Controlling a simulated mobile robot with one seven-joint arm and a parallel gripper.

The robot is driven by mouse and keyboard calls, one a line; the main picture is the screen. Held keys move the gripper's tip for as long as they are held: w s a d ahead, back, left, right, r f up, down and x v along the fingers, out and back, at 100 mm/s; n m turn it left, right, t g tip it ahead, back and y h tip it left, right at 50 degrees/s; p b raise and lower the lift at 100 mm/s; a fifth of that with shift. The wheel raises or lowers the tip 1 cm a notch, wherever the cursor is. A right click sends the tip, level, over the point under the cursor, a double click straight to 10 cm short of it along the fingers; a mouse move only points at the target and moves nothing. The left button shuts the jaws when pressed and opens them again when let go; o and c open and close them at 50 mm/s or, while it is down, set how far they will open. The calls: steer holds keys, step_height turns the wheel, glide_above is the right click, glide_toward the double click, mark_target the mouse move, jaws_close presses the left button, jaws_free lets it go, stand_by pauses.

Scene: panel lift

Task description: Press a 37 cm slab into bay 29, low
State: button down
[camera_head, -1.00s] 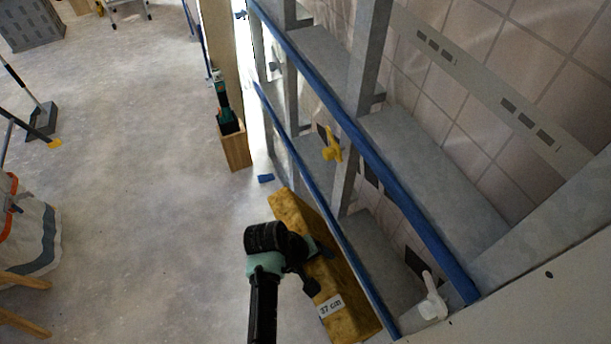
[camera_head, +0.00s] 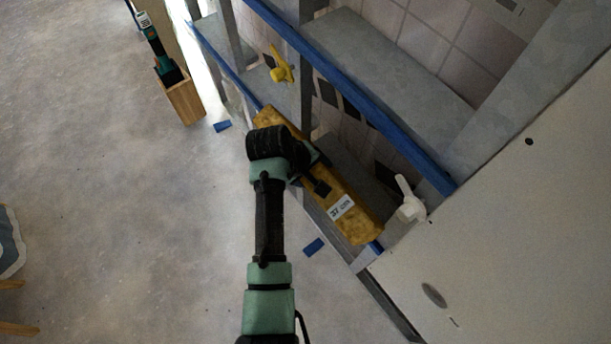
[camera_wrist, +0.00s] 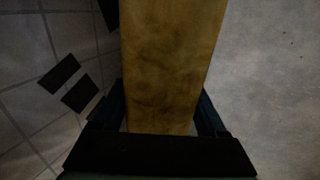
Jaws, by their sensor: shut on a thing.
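The yellow-brown slab (camera_head: 345,222) with a white "37 cm" label is held in my gripper (camera_head: 308,172) in the head view. The slab lies along the low opening of the metal-stud frame, over the lower blue-edged rail. How deep it sits in the bay I cannot tell. In the wrist view the slab (camera_wrist: 168,65) stands between the two dark fingers of my gripper (camera_wrist: 170,118), which are shut on it. The low bay (camera_head: 350,160) behind the slab is partly hidden by the slab and my arm. No bay number is readable.
A yellow fitting (camera_head: 281,68) and a white handled fitting (camera_head: 409,203) sit on the frame near the slab. A pale panel (camera_head: 500,220) closes the right side. A wooden holder (camera_head: 180,98) with a tool stands at the upper left.

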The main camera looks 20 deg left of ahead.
steer(key=shift+w+d+r, duration=0.15)
steer(key=shift+w+d, duration=0.25)
steer(key=shift+w, duration=0.25)
steer(key=shift+w+d+r, duration=0.1)
steer(key=shift+w+d, duration=0.3)
steer(key=shift+w, duration=0.25)
steer(key=shift+w+d+r, duration=0.15)
steer(key=shift+w+d, duration=0.25)
steer(key=shift+w, duration=0.25)
steer(key=shift+f+b, duration=0.15)
steer(key=shift+b, duration=0.15)
jaws_free()
steer(key=shift+s+f, duration=0.1)
steer(key=shift+f, duration=0.05)
